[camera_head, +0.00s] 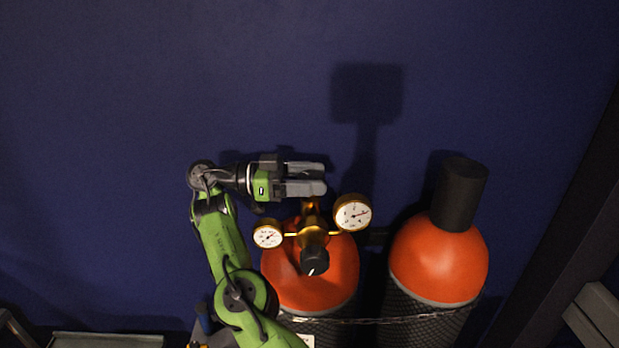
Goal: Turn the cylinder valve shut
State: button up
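The left cylinder (285,285) has an orange top and carries a brass valve and regulator body (312,236) with two white-faced gauges. A black knob (315,261) with a white mark sits at the front of the brass body. My gripper (325,177) reaches in from the left, just above the brass fitting. Its two grey fingers point right and stand apart, with a gap between them and nothing visible held. The lower finger overlaps the top of the brass stem in the picture; I cannot tell whether they touch. Any handwheel at the top is hidden.
A second orange-topped cylinder (430,268) with a black cap (459,194) stands to the right. A chain (400,318) runs across both cylinders. The gauges (352,213) (267,236) stick out either side of the valve. A dark blue wall is behind; a dark beam stands at right.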

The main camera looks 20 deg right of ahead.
jog(key=shift+o, duration=1.3)
jog(key=shift+d, duration=0.1)
jog(key=shift+t, duration=0.3)
jog(key=shift+n+t+h, duration=0.8)
jog(key=shift+n+t, duration=1.3)
jog(key=shift+t, duration=0.8)
